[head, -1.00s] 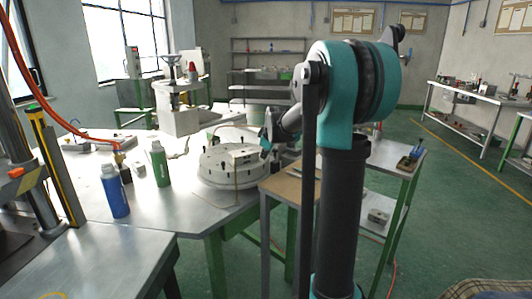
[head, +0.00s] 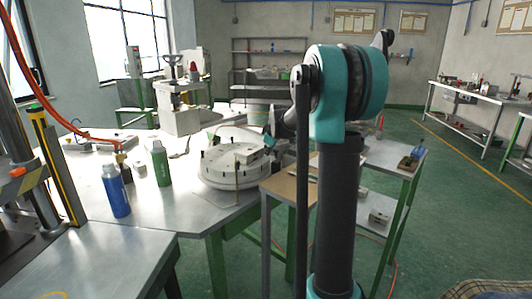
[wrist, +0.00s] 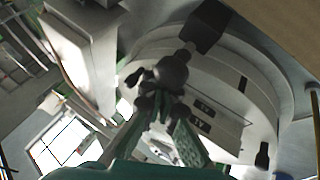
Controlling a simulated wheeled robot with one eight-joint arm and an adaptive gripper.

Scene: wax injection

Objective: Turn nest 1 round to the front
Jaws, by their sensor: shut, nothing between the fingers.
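The round pale turntable (head: 232,178) with dark marks round its rim stands on the metal bench. A small pale block (head: 248,157) sits on its right part. In the wrist view the turntable (wrist: 262,85) fills the right side, with dark pieces on its rim and small dark label plates (wrist: 201,124), one seeming to read IV. Which nest is nest 1 cannot be told. My gripper (wrist: 160,98) is shut and empty, its dark fingertips over or against the turntable; contact is unclear. In the head view my gripper (head: 270,143) is at the turntable's right edge, partly hidden.
A blue bottle (head: 116,191) and a green bottle (head: 160,164) stand left of the turntable. A grey press-like machine (head: 180,110) stands behind. A small brown-topped table (head: 285,188) adjoins at the right front.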

